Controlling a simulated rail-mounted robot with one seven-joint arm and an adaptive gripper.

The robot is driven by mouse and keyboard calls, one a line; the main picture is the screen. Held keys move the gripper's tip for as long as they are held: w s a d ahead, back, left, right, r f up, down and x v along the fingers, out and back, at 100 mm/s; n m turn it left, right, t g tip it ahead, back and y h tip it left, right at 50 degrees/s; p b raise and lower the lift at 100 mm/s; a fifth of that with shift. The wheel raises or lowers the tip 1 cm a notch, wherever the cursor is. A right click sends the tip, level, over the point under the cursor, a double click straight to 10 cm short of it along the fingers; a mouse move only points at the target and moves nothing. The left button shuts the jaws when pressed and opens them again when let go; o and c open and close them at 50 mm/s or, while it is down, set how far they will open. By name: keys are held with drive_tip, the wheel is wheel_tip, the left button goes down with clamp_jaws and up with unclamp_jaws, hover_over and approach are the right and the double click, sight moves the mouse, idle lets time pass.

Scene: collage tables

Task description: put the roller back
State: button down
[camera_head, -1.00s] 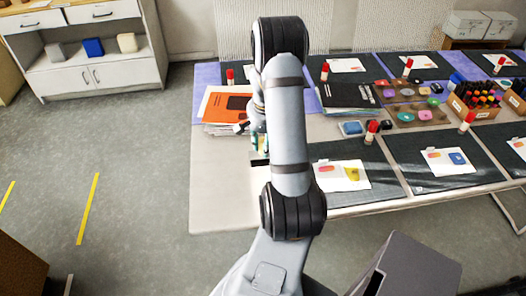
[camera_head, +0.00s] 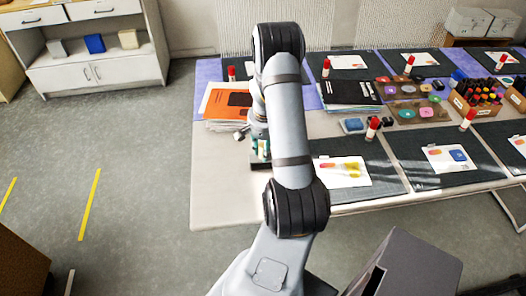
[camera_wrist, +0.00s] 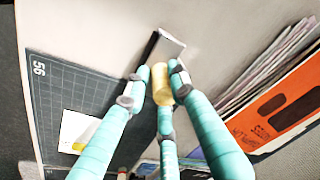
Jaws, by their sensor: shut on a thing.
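My gripper (camera_wrist: 160,76) is shut on the roller's yellow handle (camera_wrist: 160,88) in the wrist view, its teal fingers around it. The roller's dark, narrow head and pale part (camera_wrist: 172,42) extend beyond the fingertips over bare tabletop. I cannot tell whether the head touches the table. In the head view my gripper (camera_head: 260,148) is over the table's left part, largely hidden behind my arm.
Papers with an orange sheet (camera_head: 228,101) lie left of my arm; they also show at right in the wrist view (camera_wrist: 280,105). A dark mat with a painted sheet (camera_head: 341,172) lies right. Glue sticks, ink pads and marker boxes fill the right side. The table's front-left corner is bare.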

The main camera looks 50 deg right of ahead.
drive_tip(key=shift+s+a+f, duration=0.25)
drive_tip(key=shift+a+f, duration=0.05)
drive_tip(key=shift+f, duration=0.15)
drive_tip(key=c, duration=1.5)
unclamp_jaws()
drive_tip(key=shift+f, duration=0.15)
drive_tip(key=shift+w+d, duration=0.15)
drive_tip(key=shift+w, duration=0.05)
drive_tip(key=shift+r+p, duration=0.4)
drive_tip(key=shift+r, duration=0.25)
drive_tip(key=shift+o, duration=0.3)
wheel_tip(320, 180, up, 12)
drive_tip(key=s, duration=0.1)
drive_tip(key=shift+a+b, duration=0.4)
drive_tip(key=shift+a, duration=0.05)
